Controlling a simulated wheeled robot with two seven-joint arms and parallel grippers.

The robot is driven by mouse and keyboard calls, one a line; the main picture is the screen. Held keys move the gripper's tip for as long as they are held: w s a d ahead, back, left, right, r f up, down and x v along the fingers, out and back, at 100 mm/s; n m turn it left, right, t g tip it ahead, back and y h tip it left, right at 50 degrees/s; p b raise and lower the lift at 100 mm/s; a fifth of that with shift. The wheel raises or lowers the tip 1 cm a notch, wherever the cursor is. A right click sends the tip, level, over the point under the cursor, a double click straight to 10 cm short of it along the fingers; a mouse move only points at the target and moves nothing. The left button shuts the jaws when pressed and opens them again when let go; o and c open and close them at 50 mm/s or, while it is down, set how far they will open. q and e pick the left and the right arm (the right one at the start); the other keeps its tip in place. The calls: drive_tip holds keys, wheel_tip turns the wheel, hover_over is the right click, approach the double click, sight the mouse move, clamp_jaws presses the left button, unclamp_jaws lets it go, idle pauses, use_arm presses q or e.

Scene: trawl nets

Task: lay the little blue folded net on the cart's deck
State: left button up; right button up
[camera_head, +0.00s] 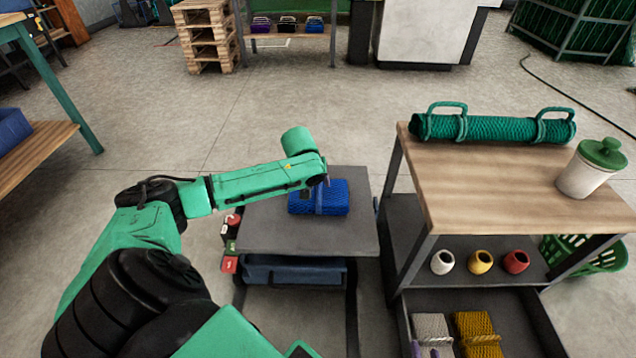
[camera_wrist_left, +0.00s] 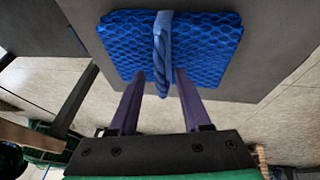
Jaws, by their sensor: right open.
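The little blue folded net (camera_head: 335,199) lies on the grey deck (camera_head: 270,222) of the cart, toward its far side, with a blue strap across its middle. My left gripper (camera_head: 323,182) is over the net, its arm coming in from the left. In the left wrist view the net (camera_wrist_left: 208,50) shows close up with the deck (camera_wrist_left: 268,25) behind it. There the left gripper's two fingers (camera_wrist_left: 160,78) stand apart on either side of the strap (camera_wrist_left: 162,45), with a small gap showing. The fingertips are partly hidden at the net's edge.
A wooden-topped table (camera_head: 480,185) stands right of the cart, with a green rolled net (camera_head: 495,129) and a lidded white jar (camera_head: 588,172). Its open drawer (camera_head: 515,325) holds folded nets. A dark blue bundle (camera_head: 292,270) lies below the deck. The deck's near part is bare.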

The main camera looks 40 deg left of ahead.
use_arm(q)
drive_tip(key=shift+r, duration=0.1)
drive_tip(key=p+v, duration=0.6)
drive_tip(key=v, duration=0.6)
drive_tip(key=s+d+f+m+h, duration=0.2)
drive_tip(key=d+f+m, duration=0.1)
drive_tip(key=d+f, duration=0.3)
drive_tip(key=s+d+f+m+h, duration=0.2)
drive_tip(key=d+f, duration=0.2)
drive_tip(key=d, duration=0.3)
drive_tip(key=s+d+f+m+t, duration=0.1)
drive_tip(key=s+d+f+m, duration=0.1)
drive_tip(key=s+d, duration=0.3)
drive_tip(key=s+d+f+m+t+h, duration=0.1)
drive_tip(key=s+d+f+m, duration=0.2)
drive_tip(key=s+d, duration=0.2)
drive_tip(key=d, duration=0.2)
drive_tip(key=shift+d+m, duration=0.35)
drive_tip(key=shift+m, duration=0.05)
use_arm(e)
drive_tip(key=d+r+n+g+h, duration=0.1)
drive_tip(key=d+r+g+h, duration=0.1)
drive_tip(key=d+r+g, duration=0.2)
drive_tip(key=shift+d+r, duration=0.4)
drive_tip(key=shift+d, duration=0.1)
